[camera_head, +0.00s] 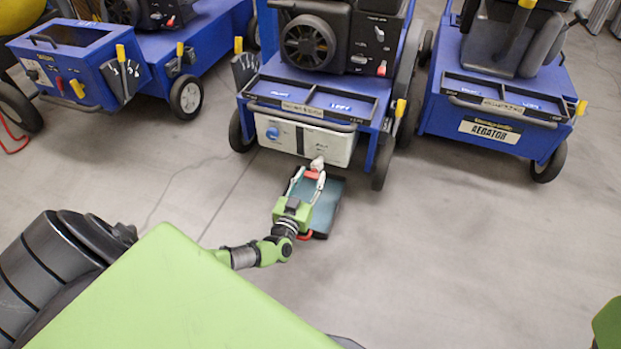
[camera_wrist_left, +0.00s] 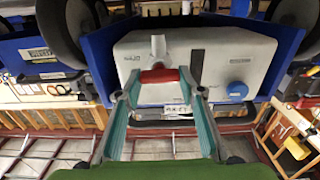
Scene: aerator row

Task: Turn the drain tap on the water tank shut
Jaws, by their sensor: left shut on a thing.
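The white water tank (camera_head: 340,146) is mounted low on the front of the middle blue machine; it fills the middle of the left wrist view (camera_wrist_left: 215,60). The drain tap has a pale spout (camera_wrist_left: 158,44) and a red handle (camera_wrist_left: 160,76), and the handle also shows in the head view (camera_head: 312,174). My left gripper (camera_head: 308,178) is at the tap, its two fingers on either side of the red handle, shut on it. In the left wrist view, the handle lies crosswise between the fingertips (camera_wrist_left: 160,82). My right gripper is not in view.
A dark shallow tray (camera_head: 331,203) lies on the floor under my left gripper. A blue cap (camera_head: 272,133) is on the tank's face. Blue machines stand left (camera_head: 80,65) and right (camera_head: 500,120).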

